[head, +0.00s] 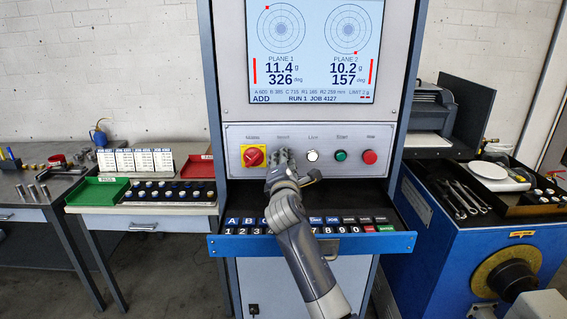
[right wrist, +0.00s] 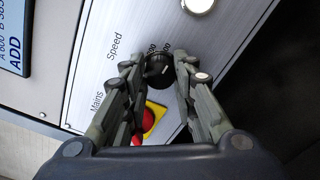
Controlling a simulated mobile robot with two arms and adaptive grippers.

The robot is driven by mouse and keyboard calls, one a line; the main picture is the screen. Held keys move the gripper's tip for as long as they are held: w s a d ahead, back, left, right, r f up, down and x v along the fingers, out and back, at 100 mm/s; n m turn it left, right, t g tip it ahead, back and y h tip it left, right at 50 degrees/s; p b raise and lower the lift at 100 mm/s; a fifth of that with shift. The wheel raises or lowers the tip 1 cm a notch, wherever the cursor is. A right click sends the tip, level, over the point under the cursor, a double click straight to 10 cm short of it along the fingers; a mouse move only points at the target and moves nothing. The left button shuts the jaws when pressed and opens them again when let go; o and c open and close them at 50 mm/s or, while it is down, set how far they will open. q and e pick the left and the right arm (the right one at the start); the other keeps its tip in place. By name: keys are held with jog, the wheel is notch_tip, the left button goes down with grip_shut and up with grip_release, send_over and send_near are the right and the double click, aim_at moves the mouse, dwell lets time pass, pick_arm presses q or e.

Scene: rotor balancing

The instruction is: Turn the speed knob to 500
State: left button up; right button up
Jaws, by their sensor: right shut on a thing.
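The speed knob (right wrist: 157,70) is a round black knob on the light grey panel, under the label "Speed" in the right wrist view. A few scale numbers show beside it, too blurred and covered to read the setting. My right gripper (head: 281,158) reaches up to the panel from below and hides the knob in the head view. In the right wrist view its two fingers (right wrist: 158,75) stand on either side of the knob, shut on it. My left gripper is in neither view.
A red mains switch (head: 253,156) on a yellow plate is just left of my right gripper. White (head: 312,155), green (head: 340,155) and red (head: 369,157) buttons are to the right. An open keyboard drawer (head: 225,244) juts out below. The screen (head: 316,50) is above.

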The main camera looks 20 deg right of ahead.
jog(key=shift+m+b, duration=1.4)
jog(key=shift+m, duration=5.2)
jog(key=shift+r, duration=0.1)
jog(key=o, duration=1.1)
